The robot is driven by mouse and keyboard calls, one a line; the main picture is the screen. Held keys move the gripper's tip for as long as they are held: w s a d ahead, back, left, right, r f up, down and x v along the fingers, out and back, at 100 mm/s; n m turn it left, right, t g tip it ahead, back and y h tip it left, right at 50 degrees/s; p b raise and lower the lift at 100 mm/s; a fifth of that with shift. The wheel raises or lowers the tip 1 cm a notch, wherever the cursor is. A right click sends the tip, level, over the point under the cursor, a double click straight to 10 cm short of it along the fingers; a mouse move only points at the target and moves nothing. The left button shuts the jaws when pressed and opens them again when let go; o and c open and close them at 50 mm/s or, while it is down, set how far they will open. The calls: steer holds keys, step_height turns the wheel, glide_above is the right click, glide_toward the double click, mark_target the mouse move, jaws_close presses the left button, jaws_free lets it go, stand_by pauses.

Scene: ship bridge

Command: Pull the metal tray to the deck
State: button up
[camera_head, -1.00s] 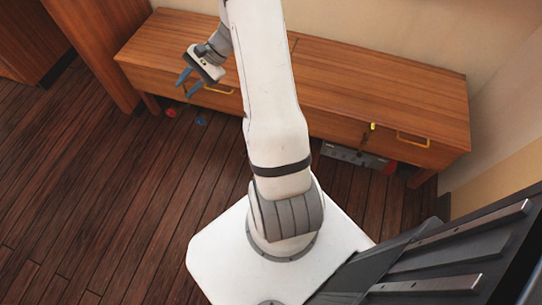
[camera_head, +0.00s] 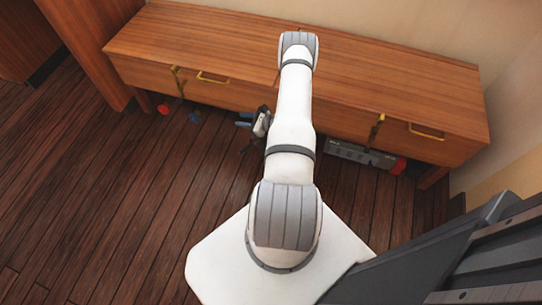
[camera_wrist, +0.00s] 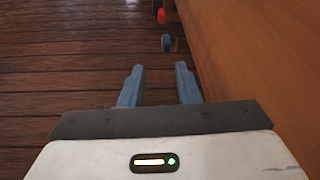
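A grey metal thing (camera_head: 358,153), which looks like the metal tray, sits low beneath the right part of the wooden cabinet. The cabinet front partly hides it. It does not show in the wrist view. My gripper (camera_head: 243,119) is low in front of the cabinet's middle, to the left of the grey thing and apart from it. Its two blue fingers point left. In the wrist view my gripper (camera_wrist: 159,68) is open, with only bare floor between the fingers.
The long wooden cabinet (camera_head: 220,45) has brass handles and stands on short legs. A red object (camera_head: 163,109) and a blue object (camera_head: 194,117) lie beneath its left part. Another red object (camera_head: 398,165) is beside the grey thing. The plank floor (camera_head: 110,200) at left is clear.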

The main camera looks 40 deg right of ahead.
mark_target(261, 145)
steer(key=s+d+f+m+h+b, duration=0.1)
steer(key=s+d+f+m+h, duration=0.1)
steer(key=f, duration=0.4)
steer(key=s+d+f+m+h+b, duration=0.1)
steer(key=s+d+f+m+h, duration=0.1)
steer(key=f, duration=0.5)
steer(key=s+d+f+m+t+h+b, duration=0.1)
steer(key=s+d+f+m+h+b, duration=0.1)
steer(key=s+f, duration=0.4)
steer(key=shift+f+m+h, duration=0.6)
steer(key=shift+m, duration=0.2)
steer(key=shift+a, duration=0.1)
steer(key=shift+w, duration=0.15)
steer(key=b+x, duration=0.2)
steer(key=x, duration=0.4)
steer(key=shift+w+f+b, duration=0.25)
steer(key=shift+b, duration=0.15)
steer(key=shift+w+f, duration=0.1)
steer(key=shift+w, duration=0.45)
steer(key=shift+c, duration=0.2)
jaws_close()
